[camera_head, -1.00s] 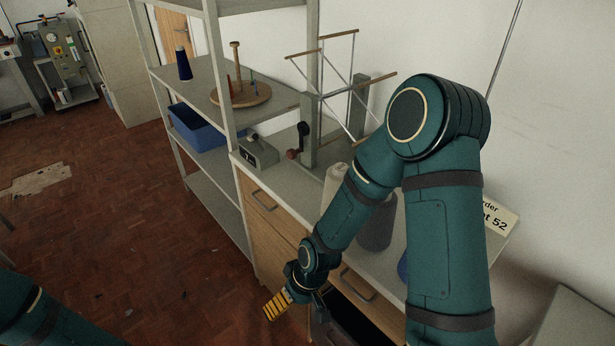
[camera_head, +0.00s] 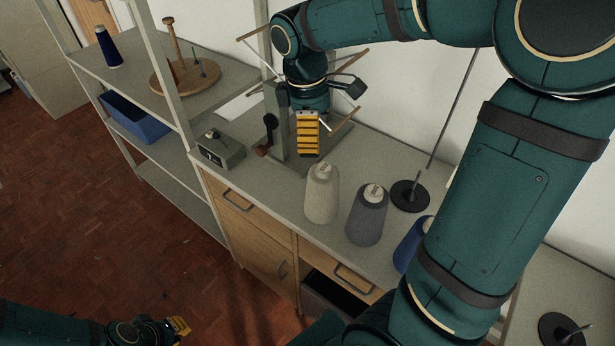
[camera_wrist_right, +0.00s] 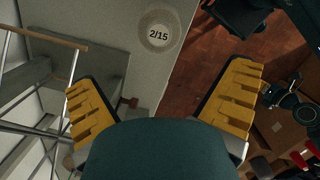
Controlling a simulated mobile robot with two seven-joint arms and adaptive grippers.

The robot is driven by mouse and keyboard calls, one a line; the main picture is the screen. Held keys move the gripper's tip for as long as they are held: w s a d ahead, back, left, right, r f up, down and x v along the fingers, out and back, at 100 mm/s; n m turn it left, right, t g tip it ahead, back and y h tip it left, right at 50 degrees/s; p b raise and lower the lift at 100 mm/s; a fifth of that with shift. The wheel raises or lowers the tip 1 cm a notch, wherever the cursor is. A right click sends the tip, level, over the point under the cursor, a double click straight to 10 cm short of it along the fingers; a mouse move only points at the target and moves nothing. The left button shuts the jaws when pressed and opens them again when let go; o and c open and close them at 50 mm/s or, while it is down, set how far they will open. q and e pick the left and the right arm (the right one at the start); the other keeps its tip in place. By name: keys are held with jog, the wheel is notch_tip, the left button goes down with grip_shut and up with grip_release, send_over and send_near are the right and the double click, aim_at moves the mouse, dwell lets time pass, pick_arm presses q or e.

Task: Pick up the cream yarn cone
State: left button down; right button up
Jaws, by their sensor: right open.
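The cream yarn cone (camera_head: 321,195) stands upright on the counter, left of a grey cone. In the right wrist view its round top (camera_wrist_right: 158,33), labelled 2/15, shows beyond the gap between my fingers. My right gripper (camera_head: 308,135) is open and points down behind and slightly left of the cone's top in the head view, with nothing between its fingers. It also shows in the right wrist view (camera_wrist_right: 162,80) with yellow pads spread wide. My left gripper (camera_head: 178,325) is low at the lower left, over the floor; its opening cannot be made out.
A grey cone (camera_head: 367,215) and a partly hidden blue cone (camera_head: 408,245) stand to the right. A black spindle stand (camera_head: 410,195) is behind them. A wooden yarn winder (camera_head: 345,120) and a counter box (camera_head: 218,150) are close by. A drawer (camera_head: 335,290) is open below.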

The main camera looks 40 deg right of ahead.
aim_at(325, 179)
jog(key=f, duration=0.2)
jog(key=s+f+b, duration=0.1)
jog(key=f, duration=0.2)
jog(key=d+f, duration=0.1)
jog(key=f, duration=0.2)
jog(key=shift+s+b, duration=0.25)
jog(key=shift+b, duration=0.05)
jog(key=shift+s+d+f+b, duration=0.1)
jog(key=shift+d+f+b, duration=0.15)
jog(key=shift+f, duration=1.15)
jog(key=shift+d+f+b, duration=0.1)
jog(key=shift+f+b, duration=0.2)
jog(key=shift+f, duration=1.05)
pick_arm(q)
jog(key=f, duration=0.1)
jog(key=s+f, duration=0.1)
jog(key=shift+s+d+f, duration=0.1)
jog(key=shift+s+f, duration=0.1)
jog(key=shift+f, duration=0.1)
pick_arm(e)
jog(key=c, duration=1.3)
